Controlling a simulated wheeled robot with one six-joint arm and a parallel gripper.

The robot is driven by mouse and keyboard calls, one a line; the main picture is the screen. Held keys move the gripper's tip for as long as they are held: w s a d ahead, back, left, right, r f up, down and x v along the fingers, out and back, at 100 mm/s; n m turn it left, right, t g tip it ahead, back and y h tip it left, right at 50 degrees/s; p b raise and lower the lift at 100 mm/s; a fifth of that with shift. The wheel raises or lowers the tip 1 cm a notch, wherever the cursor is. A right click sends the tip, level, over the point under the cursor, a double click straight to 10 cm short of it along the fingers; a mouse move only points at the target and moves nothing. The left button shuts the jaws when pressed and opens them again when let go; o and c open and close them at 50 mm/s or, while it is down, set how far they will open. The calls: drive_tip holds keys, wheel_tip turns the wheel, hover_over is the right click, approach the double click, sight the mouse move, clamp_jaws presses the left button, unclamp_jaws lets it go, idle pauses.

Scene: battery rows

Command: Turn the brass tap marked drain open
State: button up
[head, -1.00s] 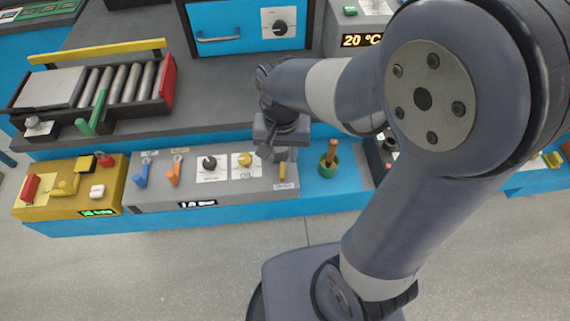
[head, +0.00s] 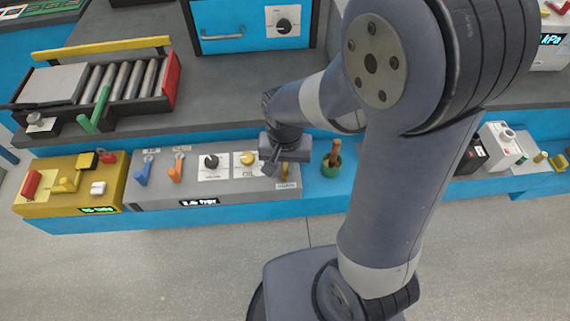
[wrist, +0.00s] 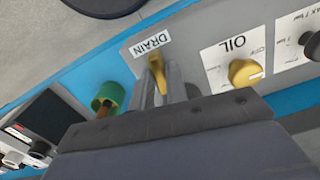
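The brass tap (wrist: 156,68) stands at the DRAIN label (wrist: 151,44) in the wrist view. In the head view the tap (head: 285,171) shows only partly at the right end of the grey panel, behind my gripper (head: 272,165). In the wrist view the two fingers of my gripper (wrist: 160,84) are apart, with a narrow gap. The tap shows in line with this gap, near the fingertips. I cannot see any clear contact, and the tap's lower part is hidden by the fingers.
A yellow OIL knob (wrist: 243,72) sits beside the tap on the grey panel (head: 215,193). A green cup (head: 331,166) with a brown handle stands on the other side.

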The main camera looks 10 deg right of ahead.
clamp_jaws()
drive_tip(key=shift+n, duration=1)
drive_tip(key=o, duration=0.5)
unclamp_jaws()
